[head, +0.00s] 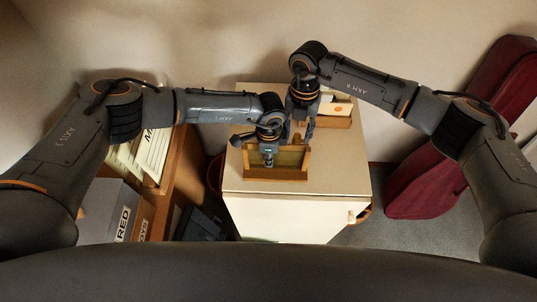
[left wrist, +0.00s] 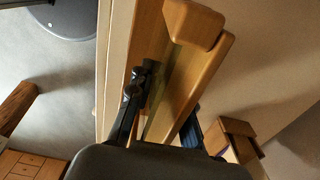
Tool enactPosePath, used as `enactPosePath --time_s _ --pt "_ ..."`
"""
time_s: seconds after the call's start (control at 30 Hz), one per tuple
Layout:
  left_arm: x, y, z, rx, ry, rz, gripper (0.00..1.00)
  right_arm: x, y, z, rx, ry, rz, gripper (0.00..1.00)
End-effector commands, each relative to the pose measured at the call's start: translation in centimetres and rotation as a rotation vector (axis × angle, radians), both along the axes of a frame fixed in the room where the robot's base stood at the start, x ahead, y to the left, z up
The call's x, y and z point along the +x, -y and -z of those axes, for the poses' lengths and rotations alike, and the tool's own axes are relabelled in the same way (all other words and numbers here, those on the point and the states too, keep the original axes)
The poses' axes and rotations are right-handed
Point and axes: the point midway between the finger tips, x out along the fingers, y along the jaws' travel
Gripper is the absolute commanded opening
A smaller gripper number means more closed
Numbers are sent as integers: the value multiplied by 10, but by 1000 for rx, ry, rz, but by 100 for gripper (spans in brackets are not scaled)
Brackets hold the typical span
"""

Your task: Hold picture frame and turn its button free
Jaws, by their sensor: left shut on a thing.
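The picture frame (head: 276,173) is a wooden frame with a greenish panel inside. It stands at the front part of a pale cabinet top. My left gripper (head: 268,160) reaches down onto it and is shut on it. The left wrist view shows the frame's wooden bars (left wrist: 190,75) close up between my left gripper's dark fingers (left wrist: 160,110). My right gripper (head: 300,137) points down just behind the frame, its two fingers apart with nothing seen between them. I cannot make out the button; my left gripper covers part of the frame.
A wooden tray (head: 338,122) with papers sits at the back right of the cabinet top (head: 345,175). Shelves with folders (head: 152,155) and a grey box (head: 108,208) stand left. A dark red case (head: 440,160) leans at the right. The cabinet top's right front is clear.

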Motion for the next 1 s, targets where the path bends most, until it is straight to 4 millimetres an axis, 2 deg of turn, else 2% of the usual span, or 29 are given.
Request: enactPosePath --time_s 0.33,1.0 --pt "2 0 -1 -1 4 -4 0 -2 -3 -7 7 -4 -4 42" --pt "5 -3 -1 3 9 -12 0 -4 -4 -59 6 -8 -10 42"
